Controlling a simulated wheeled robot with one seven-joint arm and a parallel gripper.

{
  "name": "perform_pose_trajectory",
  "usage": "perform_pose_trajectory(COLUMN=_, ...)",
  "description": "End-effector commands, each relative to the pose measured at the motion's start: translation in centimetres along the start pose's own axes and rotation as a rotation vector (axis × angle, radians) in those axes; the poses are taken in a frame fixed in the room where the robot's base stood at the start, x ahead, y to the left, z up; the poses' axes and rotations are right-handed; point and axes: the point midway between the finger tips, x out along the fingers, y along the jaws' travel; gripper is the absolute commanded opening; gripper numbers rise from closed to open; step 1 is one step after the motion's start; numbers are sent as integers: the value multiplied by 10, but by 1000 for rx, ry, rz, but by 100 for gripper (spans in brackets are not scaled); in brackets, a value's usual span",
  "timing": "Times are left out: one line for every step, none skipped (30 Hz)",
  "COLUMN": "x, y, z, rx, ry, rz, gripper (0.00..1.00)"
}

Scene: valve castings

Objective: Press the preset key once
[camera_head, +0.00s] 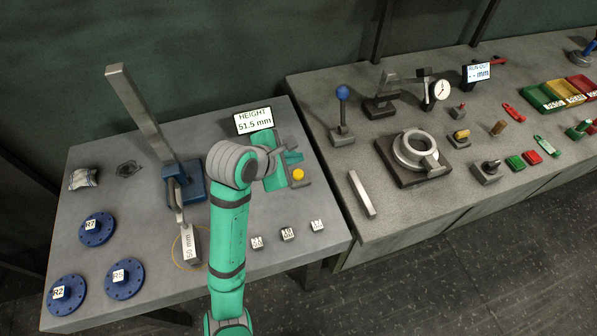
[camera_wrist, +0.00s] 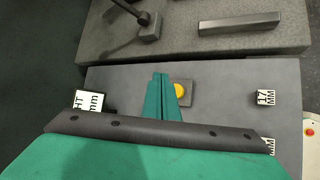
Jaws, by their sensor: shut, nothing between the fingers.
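The preset key appears to be the yellow round button (camera_head: 299,175) on a small grey base, right of my arm on the left table. It also shows in the wrist view (camera_wrist: 180,90), partly covered by a finger. My gripper (camera_head: 293,158) is shut and empty, its teal fingers together. In the wrist view the fingers (camera_wrist: 162,90) lie just left of the button and overlap its edge. I cannot tell whether they touch it. The height display (camera_head: 254,120) reads 51.5 mm.
A height gauge with a blue base (camera_head: 193,182) stands left of my arm, with a block marked 50 mm (camera_head: 191,244) below. Blue flanges (camera_head: 97,229) lie at left. Small labelled cubes (camera_head: 287,234) lie in front of the button. The right table (camera_head: 330,175) holds several fixtures.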

Motion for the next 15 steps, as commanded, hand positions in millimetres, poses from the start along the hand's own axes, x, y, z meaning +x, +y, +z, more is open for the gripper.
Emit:
perform_pose_trajectory(x=4, y=-4, z=-4, rx=-3, ry=1, rz=-1, gripper=0)
perform_pose_trajectory(x=7, y=-6, z=-6, rx=-4, ry=1, rz=-1, gripper=0)
perform_pose_trajectory(x=11, y=-8, z=-8, rx=-4, ry=-1, rz=-2, gripper=0)
perform_pose_trajectory(x=13, y=-10, z=-9, rx=-3, ry=-2, rz=-2, gripper=0)
perform_pose_trajectory(x=15, y=-11, z=-10, rx=-3, ry=-3, rz=-1, gripper=0)
perform_pose_trajectory(x=18, y=-13, z=-12, rx=-4, ry=-2, rz=-1, gripper=0)
perform_pose_trajectory(x=20, y=-14, z=-13, rx=-2, ry=-2, rz=0, gripper=0)
perform_pose_trajectory(x=21, y=-15, z=-15, rx=-1, ry=-2, rz=0, gripper=0)
perform_pose_trajectory(x=23, y=-16, z=-16, rx=-2, ry=-2, rz=0, gripper=0)
perform_pose_trajectory(x=24, y=-17, z=-17, rx=-2, ry=-2, rz=0, gripper=0)
perform_pose_trajectory(x=25, y=-18, z=-18, rx=-1, ry=-2, rz=0, gripper=0)
perform_pose_trajectory(x=26, y=-18, z=-18, rx=0, ry=-2, rz=1, gripper=0)
perform_pose_trajectory(x=26, y=-19, z=-19, rx=0, ry=-1, rz=1, gripper=0)
perform_pose_trajectory(x=27, y=-19, z=-19, rx=1, ry=-1, rz=1, gripper=0)
perform_pose_trajectory(x=27, y=-20, z=-20, rx=1, ry=0, rz=1, gripper=0)
